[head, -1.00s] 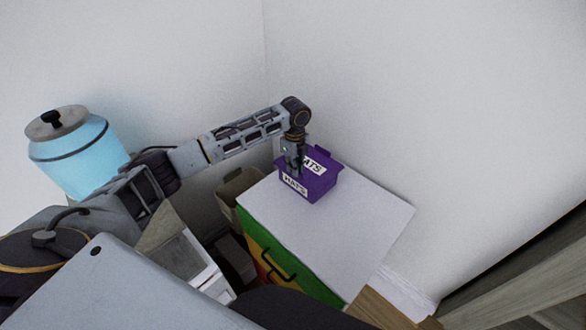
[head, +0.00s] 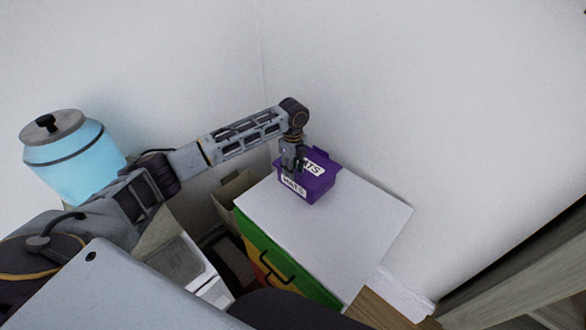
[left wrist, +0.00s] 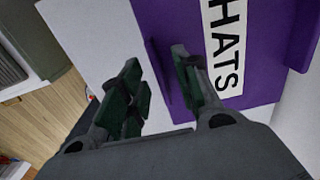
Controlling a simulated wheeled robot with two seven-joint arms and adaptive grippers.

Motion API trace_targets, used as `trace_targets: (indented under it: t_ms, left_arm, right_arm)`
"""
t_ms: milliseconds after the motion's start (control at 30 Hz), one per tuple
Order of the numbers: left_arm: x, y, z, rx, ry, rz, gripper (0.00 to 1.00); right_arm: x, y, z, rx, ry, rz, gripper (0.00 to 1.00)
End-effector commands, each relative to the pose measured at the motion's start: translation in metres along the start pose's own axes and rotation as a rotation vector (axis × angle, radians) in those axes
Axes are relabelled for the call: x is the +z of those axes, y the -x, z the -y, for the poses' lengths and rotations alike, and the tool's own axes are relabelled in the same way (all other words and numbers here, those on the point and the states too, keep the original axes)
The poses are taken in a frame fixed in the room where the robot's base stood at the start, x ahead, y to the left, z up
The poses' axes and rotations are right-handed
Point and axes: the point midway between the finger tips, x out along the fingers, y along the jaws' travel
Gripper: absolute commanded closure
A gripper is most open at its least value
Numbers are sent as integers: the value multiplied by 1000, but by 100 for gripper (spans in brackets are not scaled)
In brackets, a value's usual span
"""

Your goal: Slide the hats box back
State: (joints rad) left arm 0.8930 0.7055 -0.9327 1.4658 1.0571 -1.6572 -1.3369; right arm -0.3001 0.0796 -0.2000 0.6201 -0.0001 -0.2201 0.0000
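The purple hats box (head: 318,188) stands upright on the white top of a cabinet (head: 340,225), near its back left corner by the walls. Its white "HATS" labels show on two faces. My left gripper (head: 291,168) reaches down at the box's left side, partly covering it. In the left wrist view, the purple box (left wrist: 268,50) fills the upper right with its label. The fingers of my left gripper (left wrist: 162,88) are apart there, with a thin purple edge of the box showing between them. Whether either finger touches it is unclear. My right gripper is out of view.
White walls meet behind the cabinet. The cabinet top is bare in front of and right of the box. A blue jar (head: 70,165) with a grey lid stands at the left. A tan open container (head: 230,190) sits left of the cabinet. A grey wooden piece (head: 530,265) is at the right.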

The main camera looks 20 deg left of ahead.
Motion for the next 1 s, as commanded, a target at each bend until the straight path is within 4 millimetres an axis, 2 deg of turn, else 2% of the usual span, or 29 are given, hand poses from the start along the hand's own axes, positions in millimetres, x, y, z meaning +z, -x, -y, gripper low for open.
trace_targets:
  t_ms: [167,367,1000]
  left_arm:
    - [0,2,0,0,0,0,68]
    - [0,13,0,-1,0,0,68]
    - [0,101,1,-3,0,0,68]
  right_arm:
    - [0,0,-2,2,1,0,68]
    - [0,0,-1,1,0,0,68]
    - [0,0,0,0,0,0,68]
